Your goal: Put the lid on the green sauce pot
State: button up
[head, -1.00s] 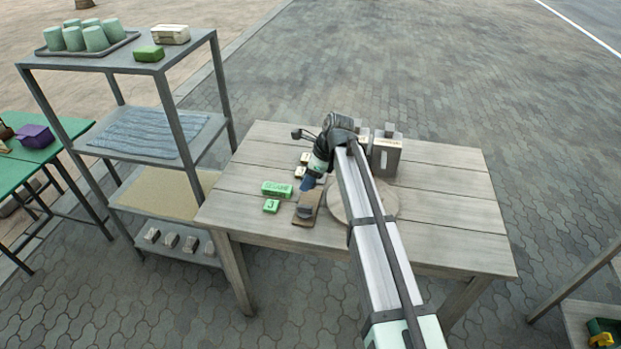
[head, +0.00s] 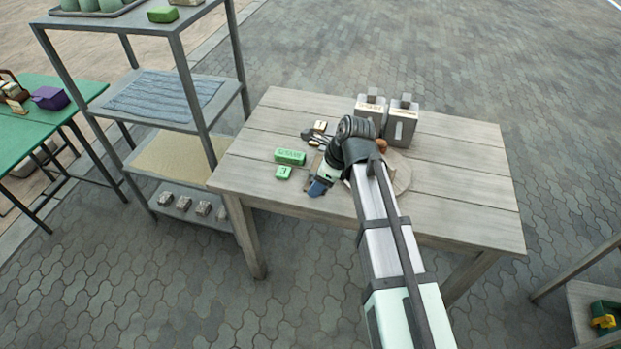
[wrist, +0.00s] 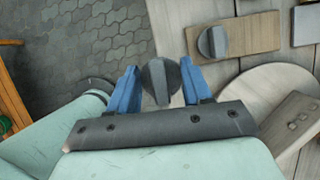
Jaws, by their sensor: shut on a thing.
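My gripper (wrist: 157,90) has blue fingers shut on a dark grey round lid (wrist: 158,80) with a raised ridge across it. In the wrist view the lid is over the table's edge, with paving below. In the head view my gripper (head: 319,187) is low near the table's front edge, and its arm hides the lid. A second grey ridged disc (wrist: 212,42) lies on a brown board (wrist: 252,34). I cannot pick out a green sauce pot for certain; a green lettered box (head: 290,156) and a small green block (head: 283,172) lie left of my gripper.
A round wooden board (head: 402,176) lies right of my gripper, partly behind my arm. Two grey canisters (head: 402,124) stand at the table's back. A shelf rack (head: 160,97) stands left of the table. The table's right side (head: 465,185) is clear.

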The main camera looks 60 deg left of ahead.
jog(key=w+d+r+m+t, duration=0.1)
jog(key=w+d+r, duration=0.1)
jog(key=w, duration=0.6)
jog(key=w+d+r+m, duration=0.1)
jog(key=w+m, duration=0.1)
jog(key=w, duration=0.7)
jog(key=shift+n+y, duration=0.3)
jog(key=shift+s+f, duration=0.1)
jog(key=shift+f, duration=2.25)
jog(key=shift+f, duration=0.5)
